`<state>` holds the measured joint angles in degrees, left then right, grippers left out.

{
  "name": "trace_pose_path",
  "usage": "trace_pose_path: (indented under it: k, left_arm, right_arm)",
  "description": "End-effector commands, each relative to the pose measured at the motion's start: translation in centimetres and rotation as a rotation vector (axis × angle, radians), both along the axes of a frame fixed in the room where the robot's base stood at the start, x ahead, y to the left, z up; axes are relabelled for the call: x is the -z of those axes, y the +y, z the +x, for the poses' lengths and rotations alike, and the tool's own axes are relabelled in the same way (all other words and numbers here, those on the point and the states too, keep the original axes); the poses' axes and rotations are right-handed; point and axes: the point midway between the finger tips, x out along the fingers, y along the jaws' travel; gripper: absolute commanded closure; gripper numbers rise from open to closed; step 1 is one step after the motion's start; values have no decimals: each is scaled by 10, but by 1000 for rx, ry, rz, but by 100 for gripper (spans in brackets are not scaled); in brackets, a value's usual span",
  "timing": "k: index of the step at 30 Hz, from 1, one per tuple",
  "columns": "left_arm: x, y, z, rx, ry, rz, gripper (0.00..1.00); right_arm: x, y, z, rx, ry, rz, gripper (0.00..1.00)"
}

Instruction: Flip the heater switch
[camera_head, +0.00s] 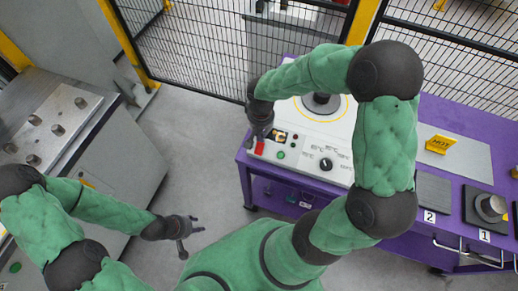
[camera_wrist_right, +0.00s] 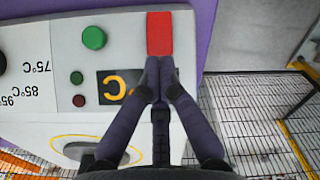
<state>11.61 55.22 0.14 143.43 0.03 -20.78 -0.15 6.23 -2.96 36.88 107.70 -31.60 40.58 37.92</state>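The heater (camera_head: 315,115) is a white unit on a purple table, with a sloped control panel. Its red switch (camera_head: 260,147) is at the panel's left end; in the right wrist view the red switch (camera_wrist_right: 159,30) is at top centre. My right gripper (camera_head: 262,130) is over that end of the panel. In the right wrist view its fingertips (camera_wrist_right: 159,78) are together, with nothing seen between them, at the red switch's lower edge; whether they touch it I cannot tell. My left gripper (camera_head: 192,240) is open and empty over the floor.
Beside the switch are a display (camera_wrist_right: 122,87), a green button (camera_wrist_right: 94,38), small lamps and a black knob (camera_head: 326,164). A yellow HOT sign (camera_head: 440,144) and a metal weight (camera_head: 490,207) stand to the right. A grey cabinet (camera_head: 110,150) is at left; mesh fence stands behind.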

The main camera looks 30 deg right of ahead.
Motion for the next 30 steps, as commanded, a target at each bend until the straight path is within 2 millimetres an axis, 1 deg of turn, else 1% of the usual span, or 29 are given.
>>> trace_pose_path:
  k: [14,30]
  left_arm:
    - [1,0,0,0,0,0,60]
    - [6,0,0,0,0,0,60]
  right_arm:
    - [1,0,0,0,0,0,100]
    - [7,0,0,0,0,0,100]
